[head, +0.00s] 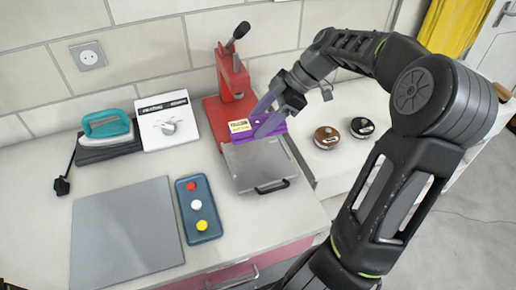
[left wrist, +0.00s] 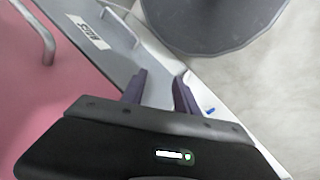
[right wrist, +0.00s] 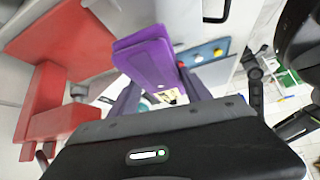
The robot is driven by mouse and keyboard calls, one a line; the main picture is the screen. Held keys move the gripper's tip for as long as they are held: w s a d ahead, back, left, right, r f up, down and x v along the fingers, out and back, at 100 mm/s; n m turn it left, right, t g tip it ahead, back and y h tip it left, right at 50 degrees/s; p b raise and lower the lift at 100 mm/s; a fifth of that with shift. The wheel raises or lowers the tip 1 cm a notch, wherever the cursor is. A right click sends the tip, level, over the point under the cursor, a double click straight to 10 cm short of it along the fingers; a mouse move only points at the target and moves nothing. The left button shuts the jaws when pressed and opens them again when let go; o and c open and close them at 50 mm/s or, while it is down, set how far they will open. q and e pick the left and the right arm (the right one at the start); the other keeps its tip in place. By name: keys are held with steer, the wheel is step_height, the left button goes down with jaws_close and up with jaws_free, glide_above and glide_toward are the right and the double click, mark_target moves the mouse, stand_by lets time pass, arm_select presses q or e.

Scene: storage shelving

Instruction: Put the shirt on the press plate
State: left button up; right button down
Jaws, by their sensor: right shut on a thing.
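A purple folded piece (head: 262,125) with a yellow and white label, apparently the shirt, is in my right gripper (head: 265,112). It appears above the back edge of a flat grey metal plate (head: 262,170) with a dark front handle. Whether it touches the plate is unclear. The red press (head: 232,75) stands just behind. In the right wrist view the purple piece (right wrist: 150,55) shows at the fingers, with the red press (right wrist: 60,45) at the left. My left gripper (left wrist: 160,92) shows only in the left wrist view, with fingers apart and nothing visible between them.
A grey board (head: 125,235) and a blue tray (head: 205,228) with red, white and yellow knobs lie at the left. A teal iron (head: 107,125) and a white box (head: 166,120) stand behind. Two round tins (head: 326,137) (head: 362,127) sit right of the plate.

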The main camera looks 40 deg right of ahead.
steer(key=shift+r, duration=0.1)
glide_above(251, 157)
steer(key=s+d, duration=0.1)
steer(key=d, duration=0.2)
steer(key=shift+s+a+f+p, duration=0.1)
steer(key=shift+a+f+p, duration=0.1)
steer(key=shift+f, duration=1.4)
steer(key=shift+s+a+f+p, duration=0.1)
steer(key=shift+f+p, duration=0.05)
steer(key=shift+f, duration=1.45)
steer(key=shift+f, duration=1.9)
steer(key=shift+f, duration=0.1)
steer(key=shift+c, duration=2.3)
jaws_free()
